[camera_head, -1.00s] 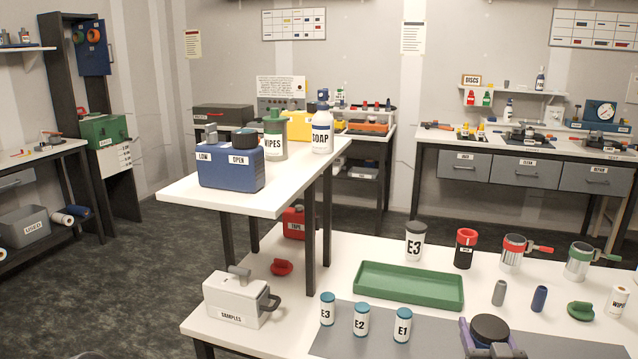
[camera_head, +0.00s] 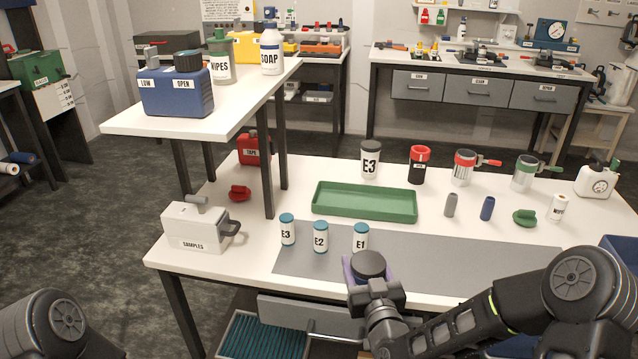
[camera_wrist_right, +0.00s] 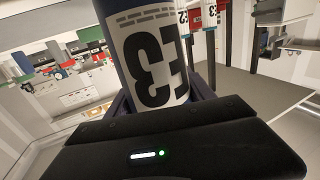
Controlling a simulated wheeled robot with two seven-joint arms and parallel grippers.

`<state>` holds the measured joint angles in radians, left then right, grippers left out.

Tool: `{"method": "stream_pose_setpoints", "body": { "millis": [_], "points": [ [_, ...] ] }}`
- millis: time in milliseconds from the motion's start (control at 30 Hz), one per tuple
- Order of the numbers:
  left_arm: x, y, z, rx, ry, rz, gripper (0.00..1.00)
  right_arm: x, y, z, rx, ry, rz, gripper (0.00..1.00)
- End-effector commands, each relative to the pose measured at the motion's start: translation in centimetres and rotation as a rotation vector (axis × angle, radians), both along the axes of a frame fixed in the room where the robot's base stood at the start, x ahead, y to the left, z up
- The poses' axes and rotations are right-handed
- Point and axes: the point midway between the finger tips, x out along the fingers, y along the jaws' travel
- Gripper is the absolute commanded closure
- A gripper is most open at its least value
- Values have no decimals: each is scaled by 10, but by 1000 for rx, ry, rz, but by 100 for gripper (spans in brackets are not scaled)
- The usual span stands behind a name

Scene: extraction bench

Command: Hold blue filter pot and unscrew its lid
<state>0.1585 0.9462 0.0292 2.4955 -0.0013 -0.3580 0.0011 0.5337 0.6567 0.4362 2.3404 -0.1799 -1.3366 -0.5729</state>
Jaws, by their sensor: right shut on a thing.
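My right gripper (camera_head: 367,268) is shut on a pot with a round black lid (camera_head: 369,263), which shows on top between the purple fingers. In the right wrist view the held pot (camera_wrist_right: 148,50) fills the middle, with a blue body part at the top edge and a white label reading E3, upside down. The fingers hide most of its body in the head view. My left gripper is out of view; only part of the left arm shows at lower left.
Small pots E2 (camera_head: 320,236) and E3 (camera_head: 287,231) stand on the grey mat (camera_head: 440,262). Behind are a green tray (camera_head: 364,214) and a white E3 jar (camera_head: 370,160). A white samples box (camera_head: 195,226) stands left. The mat's right side is clear.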

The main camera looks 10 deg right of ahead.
Motion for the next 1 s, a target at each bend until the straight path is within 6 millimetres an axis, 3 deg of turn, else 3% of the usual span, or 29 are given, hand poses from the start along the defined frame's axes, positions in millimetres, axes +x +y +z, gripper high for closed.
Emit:
{"method": "stream_pose_setpoints", "body": {
  "millis": [267, 800, 1000],
  "points": [
    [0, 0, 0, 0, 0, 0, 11, -12, 18, -8, -1, 1, 81, 100],
    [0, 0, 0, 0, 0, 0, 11, -88, 130, -58, 2, 2, 586, 100],
    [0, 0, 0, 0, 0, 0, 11, -103, 151, -67, 1, 0, 685, 100]
  ]
}}
